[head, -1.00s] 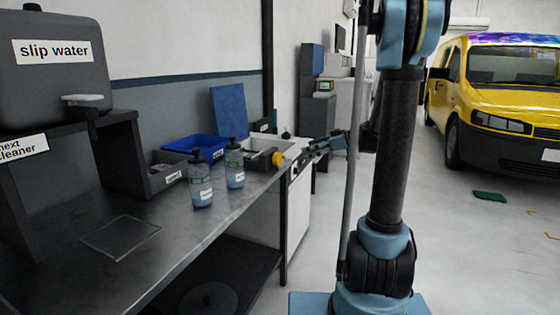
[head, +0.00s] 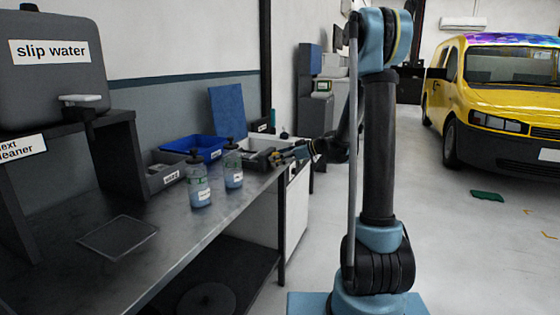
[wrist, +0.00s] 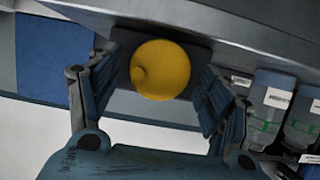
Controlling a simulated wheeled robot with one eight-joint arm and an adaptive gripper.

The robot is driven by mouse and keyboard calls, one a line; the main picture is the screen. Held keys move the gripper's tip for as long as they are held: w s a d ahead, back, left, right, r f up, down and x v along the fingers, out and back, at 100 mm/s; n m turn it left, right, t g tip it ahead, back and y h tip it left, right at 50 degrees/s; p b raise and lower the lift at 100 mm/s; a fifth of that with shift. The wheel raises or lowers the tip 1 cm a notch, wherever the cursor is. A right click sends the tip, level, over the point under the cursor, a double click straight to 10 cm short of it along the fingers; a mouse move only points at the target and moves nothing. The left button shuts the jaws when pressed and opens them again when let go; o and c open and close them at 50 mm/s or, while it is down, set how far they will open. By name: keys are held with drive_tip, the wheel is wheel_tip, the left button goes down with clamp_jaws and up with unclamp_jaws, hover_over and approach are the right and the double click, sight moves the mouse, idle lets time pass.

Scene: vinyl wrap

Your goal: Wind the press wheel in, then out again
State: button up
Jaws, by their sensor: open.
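The yellow round press wheel (wrist: 165,70) faces the wrist camera, with a small round knob at its left side. It sits in front of a dark block (wrist: 122,72) at the edge of the bench. My gripper (wrist: 155,75) is open, with one finger on each side of the wheel. Both fingers look apart from the rim, though their exact depth is hard to tell. In the head view my gripper (head: 284,156) is at the bench's far front edge and largely hides the wheel there.
Two labelled bottles (head: 199,182) stand on the workbench (head: 180,240), nearer than the press. A blue tray (head: 205,150) and a grey bin (head: 164,178) lie behind them. A white cabinet (head: 297,210) stands by the bench end. A yellow van (head: 500,95) stands at the right; floor between is mostly clear.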

drive_tip(key=shift+a, duration=0.15)
drive_tip(key=c, duration=1)
drive_tip(key=shift+w+f+m+g+y, duration=0.15)
drive_tip(key=shift+m+g+y, duration=0.1)
drive_tip(key=shift+m+g, duration=0.55)
drive_tip(key=shift+w+r+m+g+y, duration=0.15)
drive_tip(key=shift+m+g+y, duration=0.2)
drive_tip(key=shift+m, duration=0.75)
drive_tip(key=shift+c, duration=0.2)
drive_tip(key=shift+f, duration=0.1)
drive_tip(key=o, duration=1)
drive_tip(key=shift+o, duration=0.2)
